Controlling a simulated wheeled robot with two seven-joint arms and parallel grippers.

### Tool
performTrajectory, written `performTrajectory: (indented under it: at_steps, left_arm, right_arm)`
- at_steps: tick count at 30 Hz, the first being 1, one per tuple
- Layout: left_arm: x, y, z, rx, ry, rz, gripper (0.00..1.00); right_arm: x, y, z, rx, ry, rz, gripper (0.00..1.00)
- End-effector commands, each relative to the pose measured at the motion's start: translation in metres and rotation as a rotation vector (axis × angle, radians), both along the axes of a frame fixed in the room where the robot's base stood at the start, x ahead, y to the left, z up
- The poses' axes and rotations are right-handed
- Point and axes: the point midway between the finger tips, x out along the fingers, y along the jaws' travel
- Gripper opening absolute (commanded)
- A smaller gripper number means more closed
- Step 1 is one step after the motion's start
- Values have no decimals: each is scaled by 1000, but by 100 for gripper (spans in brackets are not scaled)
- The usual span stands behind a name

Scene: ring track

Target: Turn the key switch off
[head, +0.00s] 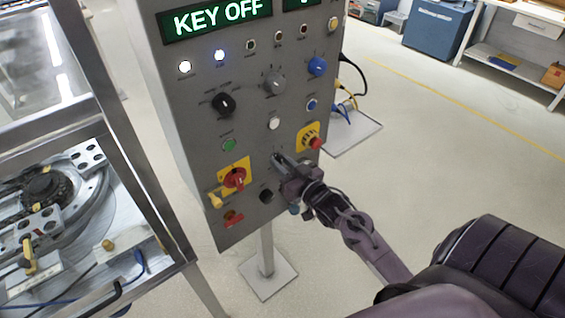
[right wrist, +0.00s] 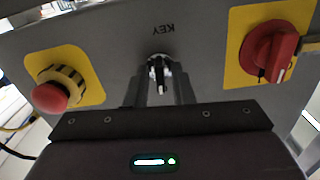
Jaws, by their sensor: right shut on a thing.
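The control panel (head: 205,130) stands upright on a post, and its lit display (head: 217,17) reads "KEY OFF". My right gripper (head: 281,161) reaches to the lower middle of the panel and covers the key switch in the head view. In the right wrist view the key switch (right wrist: 160,64) sits below an upside-down "KEY" label (right wrist: 161,29). Its dark key lies between the two fingers of my right gripper (right wrist: 163,88), which is shut on it. The key stands roughly upright in that view. My left gripper is not in view.
A red emergency button (right wrist: 54,95) on a yellow plate and a red rotary switch (right wrist: 270,50) on a yellow plate flank the key switch. A metal-framed machine (head: 85,150) stands left of the panel.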

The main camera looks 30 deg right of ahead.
Motion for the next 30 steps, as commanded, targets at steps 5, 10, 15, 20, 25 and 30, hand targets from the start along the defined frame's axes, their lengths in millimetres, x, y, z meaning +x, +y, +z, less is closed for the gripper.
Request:
performTrajectory:
  at_steps: [5, 10, 15, 20, 25, 30]
  left_arm:
    - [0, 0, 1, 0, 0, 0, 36]
    - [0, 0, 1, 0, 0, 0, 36]
    - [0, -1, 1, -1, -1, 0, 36]
    - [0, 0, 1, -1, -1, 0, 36]
    - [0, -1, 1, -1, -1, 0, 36]
    - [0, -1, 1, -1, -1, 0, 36]
  right_arm:
    - [0, 0, 0, -66, -4, 1, 0]
    - [0, 0, 0, -97, -8, 0, 0]
    - [0, 0, 0, -105, -8, 0, 0]
    - [0, 0, 0, -105, -8, 0, 0]
    - [0, 0, 0, -104, -8, 0, 29]
    - [0, 0, 0, -104, -8, 0, 30]
